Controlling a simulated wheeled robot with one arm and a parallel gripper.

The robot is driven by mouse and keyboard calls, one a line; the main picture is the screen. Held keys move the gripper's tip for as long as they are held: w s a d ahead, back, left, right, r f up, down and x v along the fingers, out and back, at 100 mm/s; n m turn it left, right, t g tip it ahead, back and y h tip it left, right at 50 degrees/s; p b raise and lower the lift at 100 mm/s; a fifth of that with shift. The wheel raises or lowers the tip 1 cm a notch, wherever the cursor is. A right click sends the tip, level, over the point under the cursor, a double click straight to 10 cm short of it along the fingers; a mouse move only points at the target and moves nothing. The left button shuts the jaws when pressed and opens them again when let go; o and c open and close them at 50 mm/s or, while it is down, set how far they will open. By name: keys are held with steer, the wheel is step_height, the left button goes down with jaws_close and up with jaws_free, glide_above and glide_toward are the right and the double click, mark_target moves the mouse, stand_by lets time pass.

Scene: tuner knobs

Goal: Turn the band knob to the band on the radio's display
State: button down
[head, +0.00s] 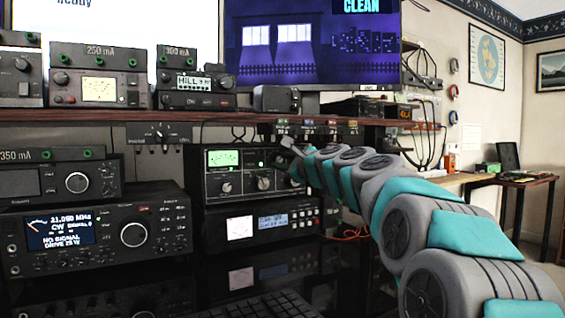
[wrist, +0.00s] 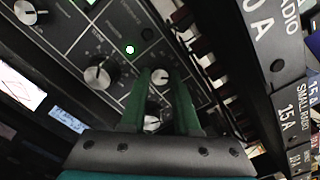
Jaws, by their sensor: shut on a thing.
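The antenna tuner (head: 235,175) is a black box with a lit green meter and a row of pale-capped knobs. My gripper (head: 290,153) is at its right end and hides that part in the head view. In the wrist view, the green fingers of my gripper (wrist: 159,80) are shut on a small silver-faced knob (wrist: 159,76). Its label is too small to read, so I cannot tell if it is the band knob. Another small knob (wrist: 152,123) shows between the fingers nearer the palm. The radio's display (head: 60,229) reads about 21.090 MHz, CW, NO SIGNAL.
A larger tuner knob (wrist: 100,73) lies left of my fingers. A second black unit (head: 258,222) with a white meter is under the tuner. A shelf (head: 215,115) with labelled tags runs just above my gripper. A keyboard (head: 250,305) lies in front.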

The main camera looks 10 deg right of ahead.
steer(key=shift+f+n+b, duration=0.1)
steer(key=shift+n+b, duration=0.65)
steer(key=shift+n, duration=1.95)
steer(key=c, duration=0.6)
jaws_free()
steer(key=shift+c, duration=0.2)
steer(key=v, duration=0.7)
steer(key=shift+s, duration=0.35)
